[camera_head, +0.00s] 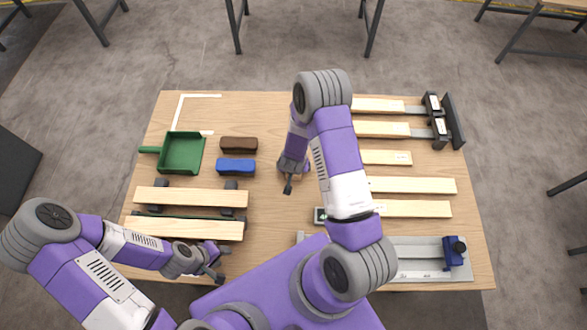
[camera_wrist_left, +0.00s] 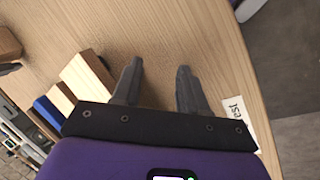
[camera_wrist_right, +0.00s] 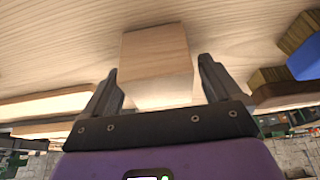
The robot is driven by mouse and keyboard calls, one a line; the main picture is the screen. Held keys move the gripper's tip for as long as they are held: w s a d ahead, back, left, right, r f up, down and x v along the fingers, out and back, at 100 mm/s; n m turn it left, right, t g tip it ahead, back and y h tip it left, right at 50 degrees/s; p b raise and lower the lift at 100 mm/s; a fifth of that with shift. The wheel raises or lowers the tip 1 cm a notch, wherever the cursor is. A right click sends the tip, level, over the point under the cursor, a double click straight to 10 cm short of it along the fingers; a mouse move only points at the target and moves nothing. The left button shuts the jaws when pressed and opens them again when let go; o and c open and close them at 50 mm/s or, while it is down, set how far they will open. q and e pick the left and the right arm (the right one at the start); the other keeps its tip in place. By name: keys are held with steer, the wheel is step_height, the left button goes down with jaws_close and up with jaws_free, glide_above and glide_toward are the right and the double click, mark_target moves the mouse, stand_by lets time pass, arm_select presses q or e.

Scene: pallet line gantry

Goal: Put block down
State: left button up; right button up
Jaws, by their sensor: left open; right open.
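A plain light-wood block (camera_wrist_right: 155,58) shows in the right wrist view, on the wooden table top. My right gripper (camera_wrist_right: 158,85) is open, with one finger on each side of the block and gaps visible at both sides. In the head view my right gripper (camera_head: 288,186) is over the middle of the table, and my own arm mostly hides the block there. My left gripper (camera_head: 217,272) is open and empty near the table's front edge. Its spread fingers (camera_wrist_left: 157,85) show over bare wood in the left wrist view.
A green dustpan (camera_head: 183,153), a brown brush (camera_head: 239,143) and a blue brush (camera_head: 236,167) lie left of my right gripper. Two boards (camera_head: 190,197) rest on dark supports at left. Several boards (camera_head: 412,185) and a metal fixture (camera_head: 425,262) occupy the right side.

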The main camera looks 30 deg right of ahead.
steer(key=shift+w+f, duration=0.1)
steer(key=shift+f, duration=0.05)
steer(key=c, duration=1.2)
